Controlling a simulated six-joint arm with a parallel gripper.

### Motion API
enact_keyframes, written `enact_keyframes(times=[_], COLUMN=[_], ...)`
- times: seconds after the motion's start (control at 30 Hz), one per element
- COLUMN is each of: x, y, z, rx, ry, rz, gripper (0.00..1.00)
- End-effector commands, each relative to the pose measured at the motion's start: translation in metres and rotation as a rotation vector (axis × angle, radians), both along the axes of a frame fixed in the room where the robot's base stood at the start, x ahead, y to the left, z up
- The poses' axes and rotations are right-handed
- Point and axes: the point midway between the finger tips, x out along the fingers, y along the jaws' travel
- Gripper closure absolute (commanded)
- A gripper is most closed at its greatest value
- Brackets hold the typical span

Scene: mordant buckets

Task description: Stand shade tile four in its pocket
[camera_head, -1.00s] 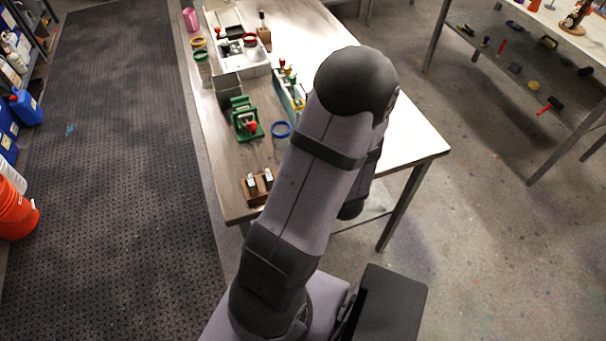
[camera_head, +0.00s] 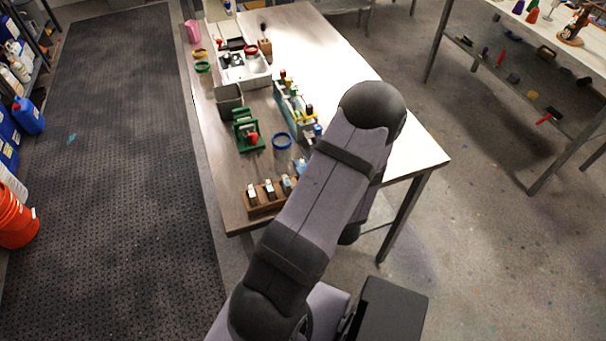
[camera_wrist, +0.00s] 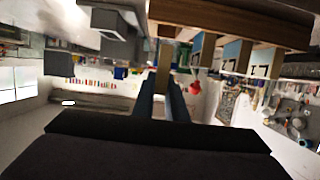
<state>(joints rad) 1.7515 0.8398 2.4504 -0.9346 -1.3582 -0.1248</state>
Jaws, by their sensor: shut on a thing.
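My gripper (camera_wrist: 165,98) shows in the wrist view with its two fingers shut on a thin, tan, upright piece (camera_wrist: 163,65), seen edge-on. It looks like a tile, but no number can be read. In the head view my arm hides the gripper. A wooden rack (camera_head: 265,209) stands at the table's near left corner. Several upright tiles (camera_head: 252,191) with pale tops stand in it, and my arm covers its right end. The rack (camera_wrist: 225,15) also spans the top of the wrist view, with pale blue tiles (camera_wrist: 236,55) right of the held piece. Which pocket is empty cannot be told.
Behind the rack are a green stand (camera_head: 247,133), a blue ring (camera_head: 282,141) and a long box of tools (camera_head: 290,105). A grey bin (camera_head: 229,98) and white sink-like tray (camera_head: 245,72) stand farther back. The table's right side (camera_head: 350,60) is clear.

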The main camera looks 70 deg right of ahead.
Motion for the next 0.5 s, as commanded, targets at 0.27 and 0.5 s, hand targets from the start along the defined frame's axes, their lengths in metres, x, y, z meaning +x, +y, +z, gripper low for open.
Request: enact_keyframes(times=[0.27, 0.5], x=[0.000, 0.000], y=[0.000, 0.000], z=[-0.005, -0.025], rx=[0.001, 0.003], ry=[0.000, 0.000], rz=[0.000, -0.001], gripper=[1.00, 1.00])
